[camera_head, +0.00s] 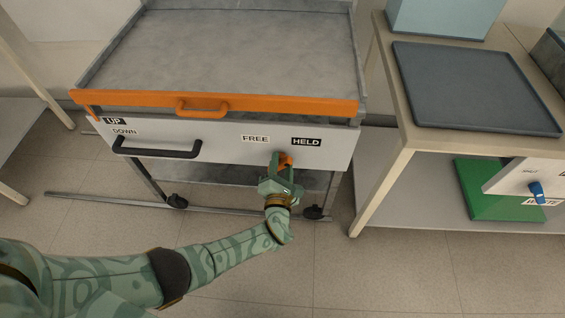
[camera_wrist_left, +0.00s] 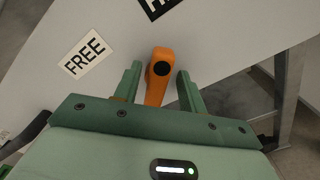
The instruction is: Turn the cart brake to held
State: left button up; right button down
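The cart (camera_head: 225,50) has a white front panel with a FREE label (camera_head: 255,139) and a black HELD label (camera_head: 306,142). An orange brake lever (camera_head: 285,160) sits on the panel below and between these labels. In the left wrist view the orange lever (camera_wrist_left: 159,75) stands between the two green fingers of my left gripper (camera_wrist_left: 156,85), with a gap on both sides. My left gripper (camera_head: 281,172) is open around the lever. The lever's lower end is partly hidden by the gripper body. My right gripper is not in view.
A black handle (camera_head: 157,152) with UP and DOWN labels is at the panel's left. An orange rail (camera_head: 225,102) runs along the cart's front edge. A wooden table (camera_head: 400,128) with a dark tray (camera_head: 475,88) stands to the right. The floor in front is clear.

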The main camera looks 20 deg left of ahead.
pick_arm(q)
jog(key=shift+w+r, duration=0.1)
jog(key=shift+r, duration=0.05)
jog(key=shift+s+d, duration=0.1)
jog(key=shift+s, duration=0.1)
jog(key=p+v, duration=0.4)
jog(key=v, duration=1.2)
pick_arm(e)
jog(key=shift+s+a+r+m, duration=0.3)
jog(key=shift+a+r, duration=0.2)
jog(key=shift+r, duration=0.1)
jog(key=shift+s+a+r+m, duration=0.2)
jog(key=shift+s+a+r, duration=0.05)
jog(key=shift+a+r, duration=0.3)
